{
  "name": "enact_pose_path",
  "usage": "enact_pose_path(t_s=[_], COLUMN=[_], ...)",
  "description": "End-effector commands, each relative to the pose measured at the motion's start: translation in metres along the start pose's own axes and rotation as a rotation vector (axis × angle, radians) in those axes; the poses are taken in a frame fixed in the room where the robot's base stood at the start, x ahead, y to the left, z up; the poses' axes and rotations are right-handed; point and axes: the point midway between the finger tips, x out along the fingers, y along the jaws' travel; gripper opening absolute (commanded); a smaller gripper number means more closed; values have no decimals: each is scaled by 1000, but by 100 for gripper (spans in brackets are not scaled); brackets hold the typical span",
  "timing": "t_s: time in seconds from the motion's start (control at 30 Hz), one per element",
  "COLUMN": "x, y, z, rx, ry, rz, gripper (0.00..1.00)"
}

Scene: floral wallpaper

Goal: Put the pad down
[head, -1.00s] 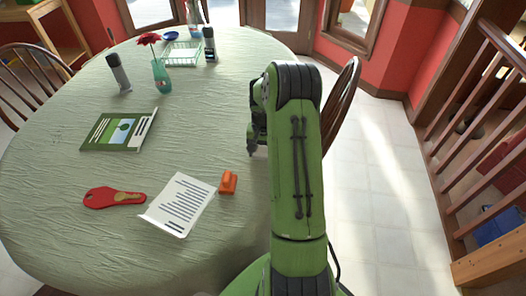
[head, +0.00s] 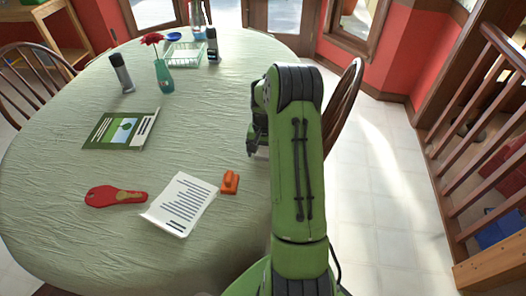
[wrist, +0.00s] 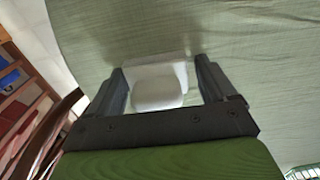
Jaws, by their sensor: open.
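A pale white object (wrist: 158,92) with a rounded front part and a flatter back part, likely the pad, lies between the fingers in the wrist view. It is over or on the green cloth; whether it rests there is hard to tell. My gripper (wrist: 160,70) is open, with one dark finger on each side of it and pale gaps inside the jaws. In the head view my gripper (head: 252,143) shows only partly, at the left of my green arm, low over the table's right side. The white object is hidden there.
The green-clothed table (head: 110,225) holds a paper sheet (head: 180,204), orange block (head: 230,182), red item (head: 115,197), green booklet (head: 122,129), flower vase (head: 162,76), dark bottle (head: 121,73) and wire basket (head: 185,54). A chair (head: 343,105) stands at the right edge.

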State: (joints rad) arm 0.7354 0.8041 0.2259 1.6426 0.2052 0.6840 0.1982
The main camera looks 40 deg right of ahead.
Motion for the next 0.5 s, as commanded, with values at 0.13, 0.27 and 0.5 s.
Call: enact_pose_path(t_s=[0.13,0.27,0.5], x=[-23,-63,-115], y=[8,6,3], z=[3,2,1], rx=[14,12,8], ry=[-17,-12,-13], rz=[16,13,9], gripper=[99,99,99])
